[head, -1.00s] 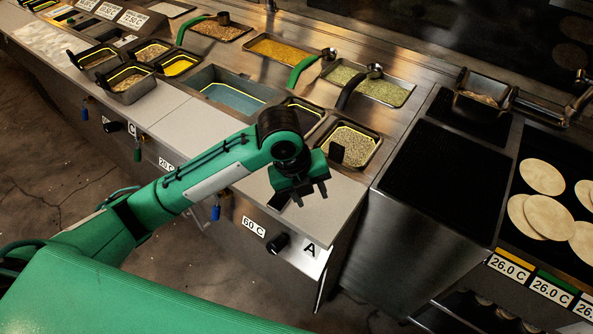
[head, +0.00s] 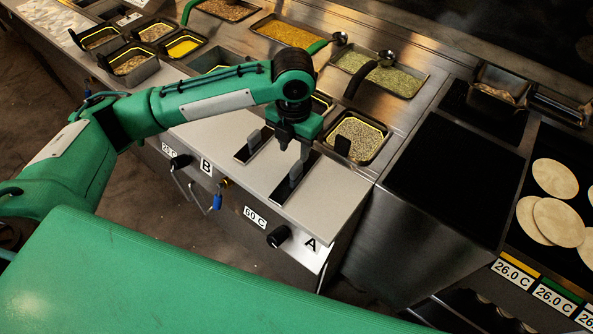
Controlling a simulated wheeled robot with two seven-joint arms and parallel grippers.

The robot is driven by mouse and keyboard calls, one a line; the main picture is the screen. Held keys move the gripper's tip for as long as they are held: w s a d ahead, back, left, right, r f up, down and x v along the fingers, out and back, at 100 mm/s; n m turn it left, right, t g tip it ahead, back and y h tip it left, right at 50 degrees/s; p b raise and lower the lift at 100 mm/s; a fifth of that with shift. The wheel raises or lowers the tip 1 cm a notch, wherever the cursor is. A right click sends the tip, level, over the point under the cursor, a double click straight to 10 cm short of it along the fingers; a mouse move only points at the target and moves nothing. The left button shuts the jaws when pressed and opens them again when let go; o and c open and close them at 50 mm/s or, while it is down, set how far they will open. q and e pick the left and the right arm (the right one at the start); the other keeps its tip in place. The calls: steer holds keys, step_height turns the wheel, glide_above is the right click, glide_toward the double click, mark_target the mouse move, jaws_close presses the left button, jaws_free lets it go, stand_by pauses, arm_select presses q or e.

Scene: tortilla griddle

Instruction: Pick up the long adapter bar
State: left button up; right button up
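Two flat dark bars with upright grey tabs lie on the grey counter front. The long adapter bar (head: 283,192) appears to be the right one, running diagonally towards the counter edge. A shorter bar (head: 243,154) lies to its left. My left gripper (head: 294,147) points down near the far end of the long bar, between the two tabs in the picture. Its two fingers are apart with nothing between them. I cannot tell its exact height above the counter. Part of the bars' far ends is hidden behind the gripper. My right gripper is not in view.
A pan of seeds (head: 359,138) sits just behind and right of the gripper. More food trays (head: 380,75) with ladles line the back. A dark griddle (head: 452,180) stands to the right, with tortillas (head: 555,178) beyond. The counter's front right corner is bare.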

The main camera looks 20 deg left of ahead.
mark_target(296, 165)
arm_select(q)
step_height(296, 165, down, 2)
steer(key=shift+f, duration=0.15)
steer(key=f, duration=0.1)
steer(key=f+p, duration=0.1)
steer(key=f, duration=0.1)
steer(key=f+p, duration=0.1)
steer(key=shift+d+f, duration=0.2)
steer(key=shift+d, duration=0.05)
steer(key=shift+f, duration=0.35)
steer(key=shift+c, duration=0.4)
jaws_close()
